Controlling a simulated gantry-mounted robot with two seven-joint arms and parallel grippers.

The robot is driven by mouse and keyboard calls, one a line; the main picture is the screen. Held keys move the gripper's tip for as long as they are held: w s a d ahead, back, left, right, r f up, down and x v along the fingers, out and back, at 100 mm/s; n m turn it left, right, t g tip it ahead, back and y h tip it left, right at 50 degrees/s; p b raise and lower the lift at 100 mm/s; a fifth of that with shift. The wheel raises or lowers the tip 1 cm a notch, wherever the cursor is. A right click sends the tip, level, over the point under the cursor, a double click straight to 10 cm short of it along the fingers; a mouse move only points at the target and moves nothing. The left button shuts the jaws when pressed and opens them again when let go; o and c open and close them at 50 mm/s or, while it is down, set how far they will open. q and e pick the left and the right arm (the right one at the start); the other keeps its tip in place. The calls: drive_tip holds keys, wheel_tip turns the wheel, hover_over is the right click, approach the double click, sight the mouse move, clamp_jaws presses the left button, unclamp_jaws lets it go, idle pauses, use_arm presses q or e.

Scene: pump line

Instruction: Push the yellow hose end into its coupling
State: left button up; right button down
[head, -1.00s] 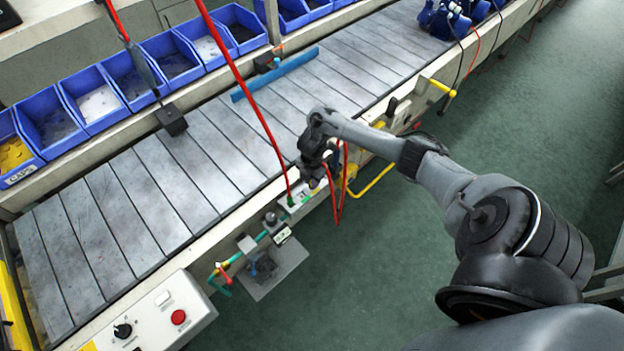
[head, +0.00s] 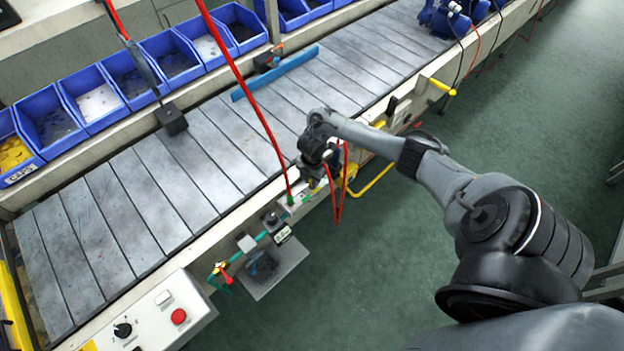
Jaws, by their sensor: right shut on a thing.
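My right gripper (head: 311,182) is at the near edge of the conveyor, pointing down, with its fingers small and dark. It is shut on what appears to be the yellow hose end, which the fingers hide. A yellow hose (head: 375,182) loops out below and to the right of the gripper, over the green floor. A pale block with a green fitting (head: 293,202) sits on the rail just left of and below the gripper. I cannot tell which fitting is the yellow hose's coupling, or whether the hose end touches it. My left gripper is not in view.
A taut red hose (head: 245,95) runs down to the green fitting, and another red hose (head: 339,200) hangs by the gripper. A green pipe with a red-handled valve (head: 222,270) and a control box (head: 150,318) lie to the left. Blue bins (head: 85,98) line the conveyor's far side.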

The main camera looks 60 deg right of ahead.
drive_tip(key=shift+f, duration=0.1)
drive_tip(key=c, duration=0.9)
unclamp_jaws()
drive_tip(key=shift+o, duration=0.3)
drive_tip(key=shift+r+p, duration=0.4)
wheel_tip(320, 180, up, 6)
drive_tip(key=p, duration=0.5)
drive_tip(key=shift+f+p, duration=0.25)
drive_tip(key=shift+p, duration=0.15)
drive_tip(key=shift+r+p, duration=0.35)
drive_tip(key=shift+p, duration=0.05)
